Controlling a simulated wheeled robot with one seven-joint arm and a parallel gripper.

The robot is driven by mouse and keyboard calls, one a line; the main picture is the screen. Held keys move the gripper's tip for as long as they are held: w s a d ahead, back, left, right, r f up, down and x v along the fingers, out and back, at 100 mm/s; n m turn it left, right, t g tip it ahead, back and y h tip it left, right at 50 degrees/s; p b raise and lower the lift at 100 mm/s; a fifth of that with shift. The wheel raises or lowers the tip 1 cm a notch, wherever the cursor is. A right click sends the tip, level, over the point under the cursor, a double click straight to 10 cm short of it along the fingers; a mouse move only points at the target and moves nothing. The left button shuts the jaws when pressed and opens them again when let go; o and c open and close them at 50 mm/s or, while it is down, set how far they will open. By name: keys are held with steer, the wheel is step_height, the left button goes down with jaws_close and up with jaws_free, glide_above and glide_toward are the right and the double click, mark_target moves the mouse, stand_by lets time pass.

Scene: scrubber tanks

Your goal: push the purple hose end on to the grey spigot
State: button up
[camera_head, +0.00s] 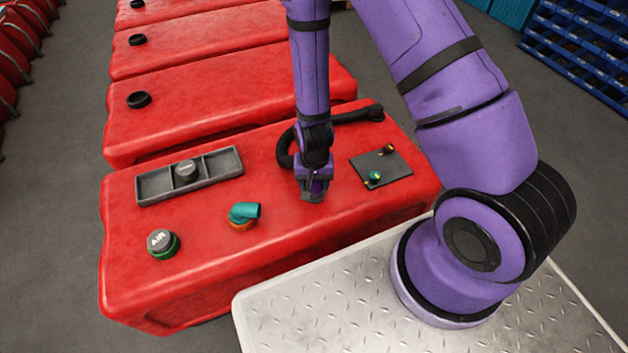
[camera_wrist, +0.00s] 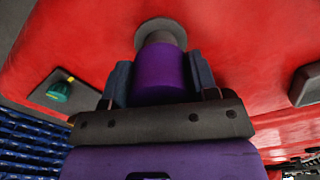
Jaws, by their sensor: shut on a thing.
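My gripper (camera_head: 314,184) is low over the top of the red tank, shut on the purple hose end (camera_wrist: 160,75). The hose end sits between both jaws in the wrist view, and a bit of purple shows in the head view (camera_head: 318,186). The grey spigot (camera_wrist: 160,28) has a round flange on the red surface, directly beyond the hose end and roughly in line with it. A short grey neck shows between flange and purple end. Whether the end is over the neck or only against it, I cannot tell. My gripper mostly hides the spigot in the head view.
A black hose (camera_head: 345,117) loops behind my gripper. A dark plate (camera_head: 381,167) with small fittings lies right. Left are a grey compartment tray (camera_head: 155,186), a teal elbow (camera_head: 245,211) on an orange base and an AIR cap (camera_head: 160,240). Red surface between them is clear.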

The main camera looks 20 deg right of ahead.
steer(key=shift+f, duration=1.65)
steer(key=o, duration=1.3)
steer(key=shift+r, duration=4.25)
